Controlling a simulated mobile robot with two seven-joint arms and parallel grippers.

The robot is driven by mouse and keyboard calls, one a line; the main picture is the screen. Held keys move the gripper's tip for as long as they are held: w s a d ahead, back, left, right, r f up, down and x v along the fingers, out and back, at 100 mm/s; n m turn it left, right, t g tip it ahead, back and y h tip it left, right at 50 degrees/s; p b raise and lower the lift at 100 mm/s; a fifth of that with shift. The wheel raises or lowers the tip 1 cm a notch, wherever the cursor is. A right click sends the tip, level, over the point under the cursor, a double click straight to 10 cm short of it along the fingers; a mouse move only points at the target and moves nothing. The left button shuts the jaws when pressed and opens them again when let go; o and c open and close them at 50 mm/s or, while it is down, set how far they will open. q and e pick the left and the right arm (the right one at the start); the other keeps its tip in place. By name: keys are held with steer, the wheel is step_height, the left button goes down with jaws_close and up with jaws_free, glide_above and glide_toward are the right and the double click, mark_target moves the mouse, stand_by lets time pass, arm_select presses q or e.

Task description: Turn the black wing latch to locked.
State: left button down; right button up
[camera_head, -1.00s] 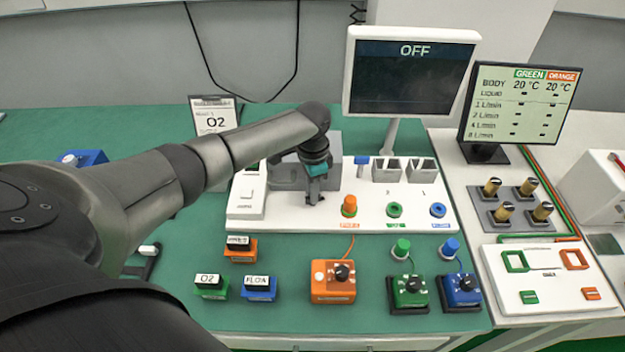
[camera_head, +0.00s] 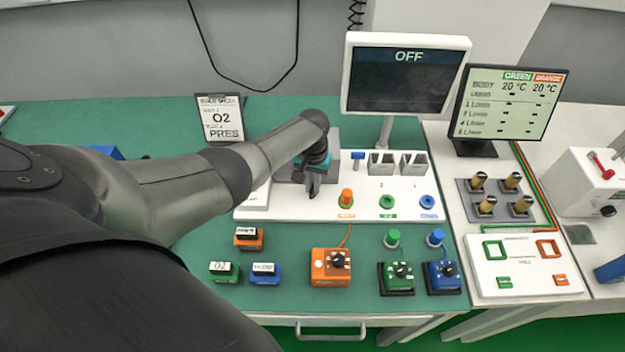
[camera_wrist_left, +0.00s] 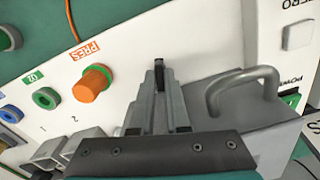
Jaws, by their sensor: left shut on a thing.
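My left gripper (camera_head: 312,192) reaches down over the white panel (camera_head: 290,206), at the front of a grey block (camera_head: 334,146). In the left wrist view, the gripper (camera_wrist_left: 159,72) is shut on a small black piece, which I take to be the black wing latch (camera_wrist_left: 159,64). Only its dark end shows between the fingertips; the fingers hide the rest, so I cannot tell its angle. In the head view the arm and fingers cover the latch. My right gripper is not in view.
An orange knob (camera_head: 346,197) stands right of the gripper; it also shows in the left wrist view (camera_wrist_left: 92,84). A grey U-shaped handle (camera_wrist_left: 240,88) rises close to the fingers. A monitor (camera_head: 404,78) reading OFF stands behind. Coloured boxes sit in front on the green table.

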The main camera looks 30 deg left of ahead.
mark_target(312, 188)
arm_select(q)
steer(key=shift+w+n+p, duration=0.1)
steer(key=shift+n+p, duration=0.4)
steer(key=shift+n, duration=1)
steer(key=c, duration=0.9)
jaws_free()
step_height(312, 188, up, 5)
steer(key=p, duration=0.3)
steer(key=shift+r, duration=0.15)
step_height(312, 188, up, 10)
steer(key=p, duration=0.2)
